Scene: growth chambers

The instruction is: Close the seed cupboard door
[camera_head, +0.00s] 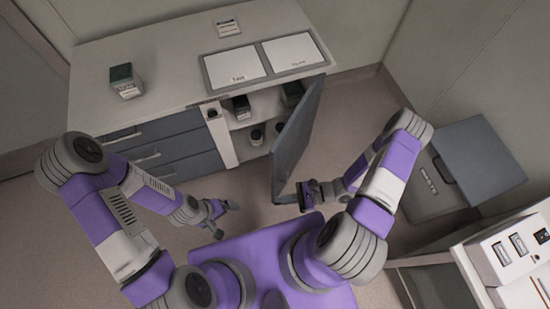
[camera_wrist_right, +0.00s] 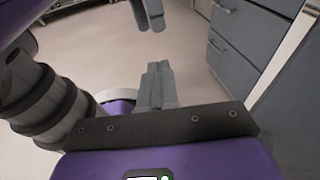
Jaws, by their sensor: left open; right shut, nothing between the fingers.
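The seed cupboard door (camera_head: 298,135), a dark grey panel, stands wide open, sticking out from the right end of the cabinet. Small dark containers (camera_head: 257,136) show on the shelves inside. My right gripper (camera_head: 284,199) is shut and empty, at the free edge of the door near its lower end; I cannot tell whether it touches. Its closed fingers (camera_wrist_right: 158,86) show in the right wrist view, with a dark grey panel (camera_wrist_right: 295,110) close on the right. My left gripper (camera_head: 226,206) is open and empty in front of the drawers; it also shows in the right wrist view (camera_wrist_right: 148,14).
Grey drawers (camera_head: 158,153) lie left of the cupboard. The worktop (camera_head: 165,60) holds a dark box (camera_head: 124,80) and two white panels (camera_head: 262,60). A grey chest (camera_head: 465,165) and a white bench (camera_head: 520,285) stand right. Floor right of the door is partly clear.

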